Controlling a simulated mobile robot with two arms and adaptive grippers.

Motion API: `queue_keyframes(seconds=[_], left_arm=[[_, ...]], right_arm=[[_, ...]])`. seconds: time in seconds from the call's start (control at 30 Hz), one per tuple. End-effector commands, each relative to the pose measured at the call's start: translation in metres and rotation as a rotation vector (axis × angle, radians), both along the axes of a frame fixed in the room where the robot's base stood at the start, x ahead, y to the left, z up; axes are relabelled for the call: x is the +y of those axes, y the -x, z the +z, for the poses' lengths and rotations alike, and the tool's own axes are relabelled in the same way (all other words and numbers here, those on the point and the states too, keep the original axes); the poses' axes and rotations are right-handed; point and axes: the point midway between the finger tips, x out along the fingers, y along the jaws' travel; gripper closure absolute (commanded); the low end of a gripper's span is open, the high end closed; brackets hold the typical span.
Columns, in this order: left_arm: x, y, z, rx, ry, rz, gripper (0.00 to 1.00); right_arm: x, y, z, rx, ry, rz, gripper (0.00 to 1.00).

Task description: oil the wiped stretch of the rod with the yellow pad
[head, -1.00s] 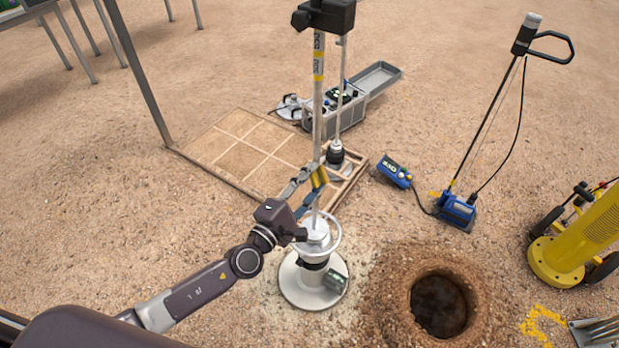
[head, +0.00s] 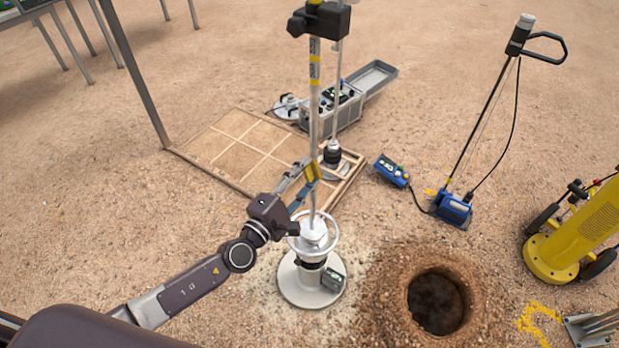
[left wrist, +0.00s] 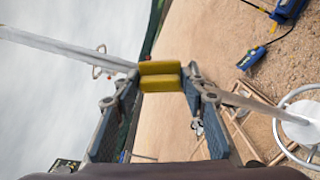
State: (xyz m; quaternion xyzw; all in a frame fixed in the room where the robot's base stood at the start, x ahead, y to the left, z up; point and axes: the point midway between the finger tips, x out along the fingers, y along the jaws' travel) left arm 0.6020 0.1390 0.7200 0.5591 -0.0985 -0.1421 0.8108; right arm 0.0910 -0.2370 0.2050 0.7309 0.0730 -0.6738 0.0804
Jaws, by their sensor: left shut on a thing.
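The yellow pad (head: 312,172) is held between the fingers of my left gripper (head: 307,176). In the left wrist view the yellow pad (left wrist: 160,76) sits between the two fingertips, with a line across its middle. The upright rod (head: 314,113) runs from the black block at the top down to the round base. The pad is at the rod's lower stretch, a little above the white ring; in the wrist view the rod (left wrist: 68,46) passes behind the pad. Contact between them looks likely but is partly hidden. My right gripper is not in view.
The device's round base plate (head: 290,287) stands left of an open hole (head: 437,301). A wooden grid frame (head: 205,168) and a grey case (head: 325,117) lie behind. A blue-footed gauge (head: 453,209) and a yellow cylinder (head: 585,233) stand to the right.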

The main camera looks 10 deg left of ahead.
Motion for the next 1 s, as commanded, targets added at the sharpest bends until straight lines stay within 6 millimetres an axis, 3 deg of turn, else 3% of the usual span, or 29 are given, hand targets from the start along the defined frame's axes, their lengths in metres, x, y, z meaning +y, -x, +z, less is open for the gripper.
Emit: queue_keyframes(seconds=[0.2, 0.53, 0.7, 1.0], left_arm=[[0.014, -0.006, -0.002, -0.002, -0.002, 0.000, 0.80], [0.026, -0.011, 0.000, -0.002, 0.000, 0.001, 0.80], [0.027, -0.011, 0.004, -0.002, 0.000, 0.002, 0.80], [0.027, -0.010, 0.014, -0.002, 0.000, 0.001, 0.80]], right_arm=[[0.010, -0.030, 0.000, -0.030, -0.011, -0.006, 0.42], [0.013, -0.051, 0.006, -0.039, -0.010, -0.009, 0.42], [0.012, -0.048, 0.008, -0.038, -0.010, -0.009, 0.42], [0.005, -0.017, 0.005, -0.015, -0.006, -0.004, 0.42]])
